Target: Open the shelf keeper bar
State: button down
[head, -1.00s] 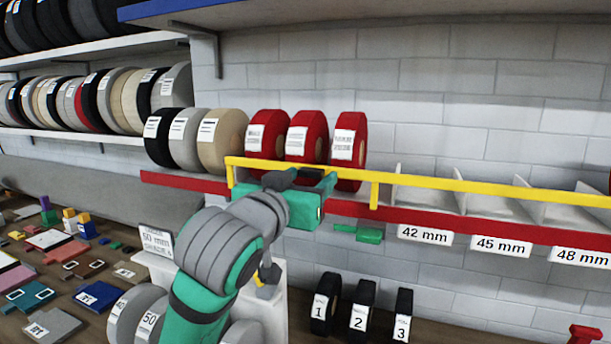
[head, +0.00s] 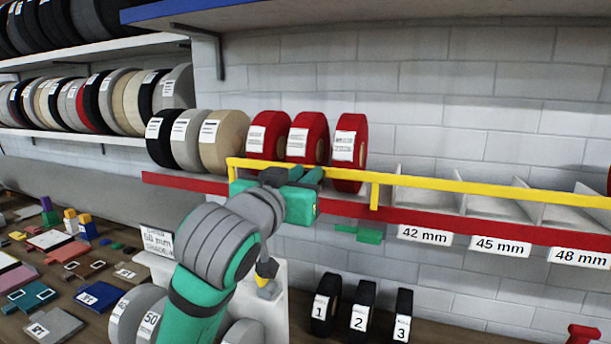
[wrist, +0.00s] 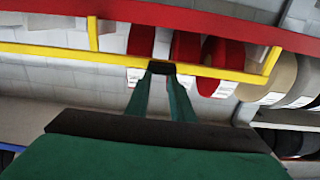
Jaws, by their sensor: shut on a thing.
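The yellow keeper bar (head: 440,183) runs across the front of the red-edged shelf (head: 440,217), with short yellow posts down to the shelf edge. Three red rolls (head: 268,135) stand behind its left part. My gripper (head: 305,174) is at the bar's left part, in front of the red rolls, and partly hides the bar. In the wrist view my gripper (wrist: 160,67) is shut on the yellow bar (wrist: 215,73), between two of its posts. The fingertips meet the bar in front of the red rolls.
Black, grey and beige rolls (head: 222,140) stand left of the red ones. White dividers (head: 480,190) and empty bays lie right, above labels such as 42 mm (head: 425,236). A blue-edged shelf (head: 300,12) hangs overhead. Numbered black rolls (head: 362,305) stand below.

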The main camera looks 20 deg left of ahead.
jog(key=shift+w+f, duration=0.2)
jog(key=shift+w, duration=0.25)
jog(key=c, duration=2.2)
grip_release()
jog(key=shift+w+d, duration=0.15)
jog(key=shift+d, duration=0.05)
jog(key=shift+o, duration=0.2)
jog(key=shift+s+a+r, duration=0.2)
jog(key=shift+s+r, duration=0.1)
jog(key=shift+s, duration=0.15)
jog(key=shift+o, duration=0.2)
jog(key=shift+w+f, duration=0.1)
jog(key=o, duration=1)
jog(key=shift+s+d+f, duration=0.15)
jog(key=shift+s, duration=0.25)
jog(key=shift+o, duration=0.2)
jog(key=s, duration=1.1)
jog(key=shift+s+a, duration=0.15)
jog(key=shift+a, duration=0.25)
